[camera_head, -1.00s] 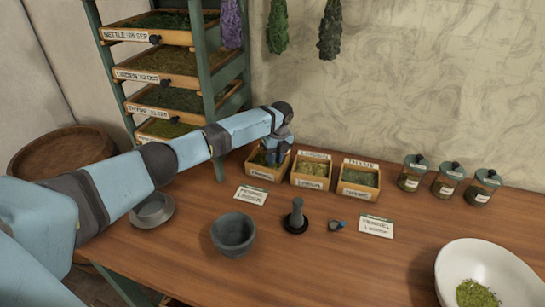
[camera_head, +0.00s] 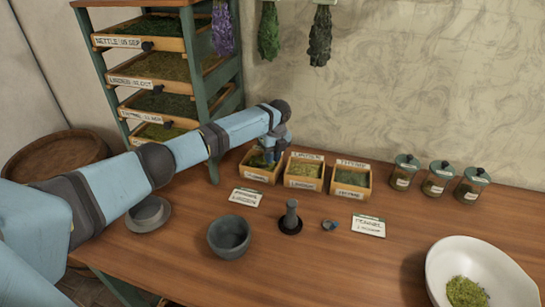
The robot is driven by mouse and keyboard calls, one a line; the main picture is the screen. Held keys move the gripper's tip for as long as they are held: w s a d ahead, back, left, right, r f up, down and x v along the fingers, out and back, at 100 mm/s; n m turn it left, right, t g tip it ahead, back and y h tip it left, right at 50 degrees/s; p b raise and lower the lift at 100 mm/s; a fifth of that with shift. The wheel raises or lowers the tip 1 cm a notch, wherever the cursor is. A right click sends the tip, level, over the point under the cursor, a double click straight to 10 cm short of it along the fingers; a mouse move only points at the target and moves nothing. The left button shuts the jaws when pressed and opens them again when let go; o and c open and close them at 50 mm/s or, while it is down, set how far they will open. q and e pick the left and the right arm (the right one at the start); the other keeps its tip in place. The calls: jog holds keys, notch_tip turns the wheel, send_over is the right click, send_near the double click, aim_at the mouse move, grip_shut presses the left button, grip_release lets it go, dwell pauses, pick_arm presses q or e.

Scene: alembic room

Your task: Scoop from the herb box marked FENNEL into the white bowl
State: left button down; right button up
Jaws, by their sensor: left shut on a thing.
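Three small wooden herb boxes stand in a row at the back of the table. The left box (camera_head: 258,176) holds green herb; its front label is too small to read surely. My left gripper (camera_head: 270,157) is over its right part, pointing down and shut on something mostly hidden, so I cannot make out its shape. Whether it touches the herb is unclear. The large white bowl (camera_head: 440,268) stands at the lower right with a heap of green herb (camera_head: 466,292) in it. My right gripper is not in view.
The linden box (camera_head: 303,184) and thyme box (camera_head: 350,192) stand right of the left box. Several lidded jars (camera_head: 437,178) are at the back right. A grey mortar (camera_head: 229,237), a pestle (camera_head: 291,218), a small dark item (camera_head: 330,225) and cards (camera_head: 368,226) lie in front.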

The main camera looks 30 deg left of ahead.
pick_arm(q)
notch_tip(320, 180, up, 4)
jog(key=p, duration=0.3)
jog(key=shift+r, duration=0.2)
jog(key=shift+r+p, duration=1.05)
jog(key=shift+r, duration=0.05)
jog(key=shift+f, duration=0.1)
